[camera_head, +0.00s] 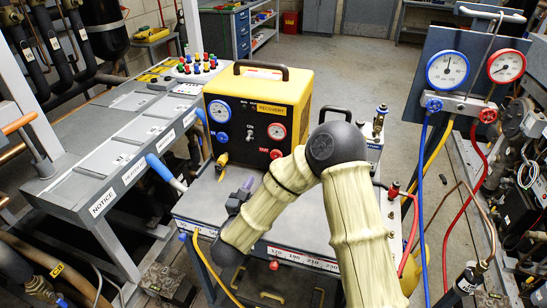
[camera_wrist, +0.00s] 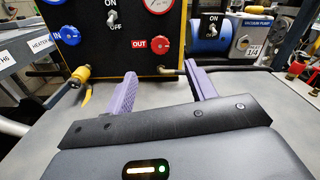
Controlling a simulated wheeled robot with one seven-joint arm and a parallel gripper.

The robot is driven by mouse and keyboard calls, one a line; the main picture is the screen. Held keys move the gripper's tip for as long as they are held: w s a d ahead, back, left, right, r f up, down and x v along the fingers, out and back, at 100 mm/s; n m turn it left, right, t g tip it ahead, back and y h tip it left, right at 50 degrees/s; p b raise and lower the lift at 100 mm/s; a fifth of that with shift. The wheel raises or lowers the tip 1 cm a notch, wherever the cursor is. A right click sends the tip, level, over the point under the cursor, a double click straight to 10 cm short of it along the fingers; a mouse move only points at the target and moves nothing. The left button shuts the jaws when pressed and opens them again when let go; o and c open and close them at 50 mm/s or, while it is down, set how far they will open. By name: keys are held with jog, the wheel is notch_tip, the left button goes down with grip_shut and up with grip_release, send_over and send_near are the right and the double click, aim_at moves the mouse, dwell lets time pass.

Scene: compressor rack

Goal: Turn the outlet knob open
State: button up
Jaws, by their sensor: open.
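The yellow recovery unit (camera_head: 257,88) stands on the grey bench top. The outlet knob (camera_wrist: 163,46) is red and round, beside the red OUT label (camera_wrist: 137,44) on the black front panel; it also shows in the head view (camera_head: 277,154). In the wrist view it lies beyond and between my fingers. My gripper (camera_wrist: 163,78) is open, its two purple fingers pointing toward the panel, apart from the knob, with nothing between them. In the head view the gripper (camera_head: 246,186) is in front of the panel, left of the knob.
A blue inlet knob (camera_wrist: 68,33) and yellow hose fitting (camera_wrist: 82,75) are at left. A brass fitting (camera_wrist: 172,70) protrudes below the outlet knob. The vacuum pump (camera_wrist: 245,38) stands to the right. A gauge manifold (camera_head: 468,105) with coloured hoses hangs at the right.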

aim_at(275, 156)
jog(key=p+x, duration=0.1)
jog(key=x, duration=1)
jog(key=shift+w, duration=0.1)
jog(key=shift+c, duration=0.3)
jog(key=shift+a, duration=0.1)
jog(key=c, duration=0.9)
